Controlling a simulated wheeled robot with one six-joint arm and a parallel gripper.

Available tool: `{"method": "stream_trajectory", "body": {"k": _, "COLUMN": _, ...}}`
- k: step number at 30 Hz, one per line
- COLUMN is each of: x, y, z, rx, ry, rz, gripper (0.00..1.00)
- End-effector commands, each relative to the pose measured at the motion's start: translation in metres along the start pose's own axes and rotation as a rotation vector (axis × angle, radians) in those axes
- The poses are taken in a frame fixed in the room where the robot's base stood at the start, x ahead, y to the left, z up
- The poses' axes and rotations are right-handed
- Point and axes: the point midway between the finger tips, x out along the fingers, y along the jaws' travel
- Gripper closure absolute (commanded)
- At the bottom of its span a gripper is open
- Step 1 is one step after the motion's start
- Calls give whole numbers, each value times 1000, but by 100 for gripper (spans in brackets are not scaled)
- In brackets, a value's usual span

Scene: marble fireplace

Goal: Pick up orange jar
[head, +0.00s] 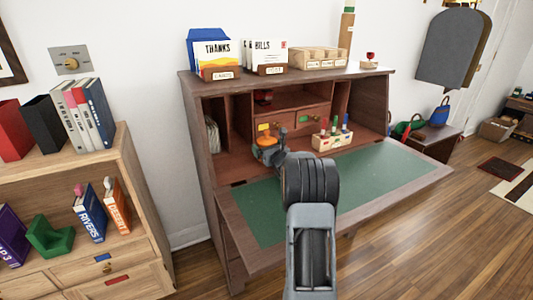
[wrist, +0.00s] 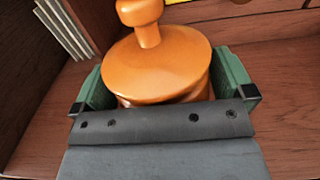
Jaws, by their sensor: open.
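The orange jar (head: 266,138) stands inside the wooden desk, at the left of its inner floor, just behind the green writing surface. In the wrist view the jar (wrist: 157,65) fills the middle, with a round lid and a knob on top. My gripper (wrist: 165,90) is open, with one green finger on each side of the jar. Small gaps seem to show between fingers and jar, but I cannot tell if either touches. The gripper body hides the jar's lower front. In the head view my gripper (head: 268,152) is at the jar, partly hidden by my arm.
The desk's green drop-front (head: 380,178) is mostly clear. A small wooden holder (head: 332,141) with coloured pieces stands right of the jar. The desk's left inner wall and upright papers (head: 213,135) are close on the left. Small drawers (head: 283,120) stand behind.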

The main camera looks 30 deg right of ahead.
Motion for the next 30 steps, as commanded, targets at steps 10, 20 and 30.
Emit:
{"method": "stream_trajectory", "body": {"k": 10, "x": 0, "y": 0, "z": 0, "rx": 0, "ry": 0, "rz": 0, "gripper": 27}}
{"method": "stream_trajectory", "body": {"k": 20, "x": 0, "y": 0, "z": 1, "rx": -1, "ry": -3, "rz": 0, "gripper": 46}}
{"method": "stream_trajectory", "body": {"k": 30, "x": 0, "y": 0, "z": 18, "rx": -1, "ry": -5, "rz": 0, "gripper": 46}}
